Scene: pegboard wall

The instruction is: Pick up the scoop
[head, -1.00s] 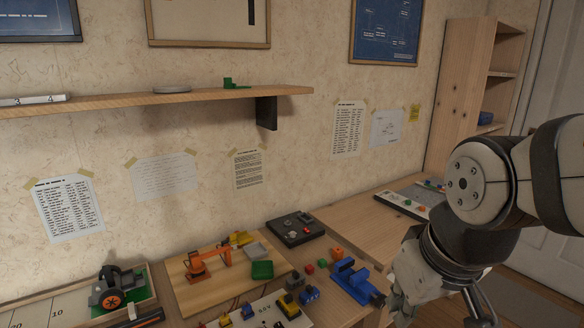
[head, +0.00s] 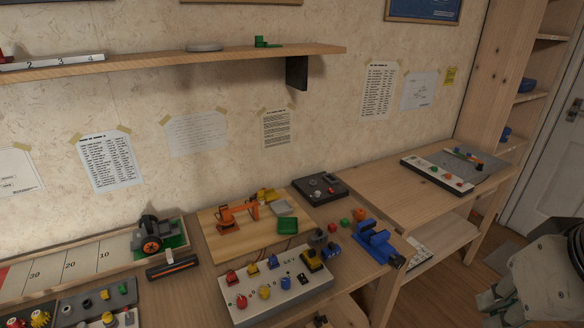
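I cannot pick out a scoop for certain in the head view. Small parts crowd the workbench, and several are too small to name. My gripper (head: 503,302) shows only in part at the lower right edge, low and to the right of the benches, apart from everything on them. Its fingertips are not clear, so I cannot tell whether it is open or shut.
A wall shelf (head: 160,57) hangs above. The right-hand bench (head: 390,180) has clear space left of its panel.

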